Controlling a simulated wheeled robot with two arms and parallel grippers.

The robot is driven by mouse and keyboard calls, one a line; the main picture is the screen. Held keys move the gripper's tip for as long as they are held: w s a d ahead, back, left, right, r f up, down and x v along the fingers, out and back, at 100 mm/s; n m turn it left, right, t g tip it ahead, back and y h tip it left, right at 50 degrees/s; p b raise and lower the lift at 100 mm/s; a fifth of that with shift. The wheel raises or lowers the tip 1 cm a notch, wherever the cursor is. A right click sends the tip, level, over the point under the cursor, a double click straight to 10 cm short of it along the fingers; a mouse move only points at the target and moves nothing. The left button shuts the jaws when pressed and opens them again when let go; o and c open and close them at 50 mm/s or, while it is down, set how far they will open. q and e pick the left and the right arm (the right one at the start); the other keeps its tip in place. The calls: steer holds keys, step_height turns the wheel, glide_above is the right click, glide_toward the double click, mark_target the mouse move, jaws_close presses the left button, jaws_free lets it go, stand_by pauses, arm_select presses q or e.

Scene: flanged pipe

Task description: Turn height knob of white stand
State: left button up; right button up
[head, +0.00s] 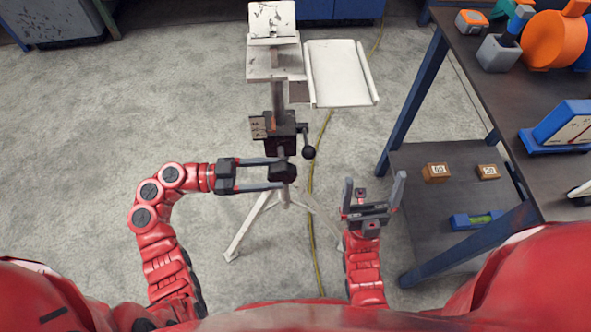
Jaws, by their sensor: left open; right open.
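The white stand (273,62) stands upright on the floor at the centre, with a white side tray (338,75), a post and white tripod legs (250,228). A black clamp (280,135) sits on its post, with a ball-ended lever (308,152) on the right. A black knob (287,171) shows below the clamp, facing me. My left gripper (279,173) reaches in from the left, open, its two fingers lying above and below the knob; I cannot tell whether they touch it. My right gripper (374,182) is open and empty, pointing up, right of the stand.
A dark table with blue legs (412,95) stands on the right, close to my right gripper. Its lower shelf (430,210) holds small wooden blocks (436,172) and a blue level (476,219). A yellow cable (322,135) runs along the floor behind the stand. The floor at left is clear.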

mark_target(295, 172)
arm_select(q)
steer(key=d, duration=0.6)
steer(key=shift+a, duration=0.1)
jaws_close()
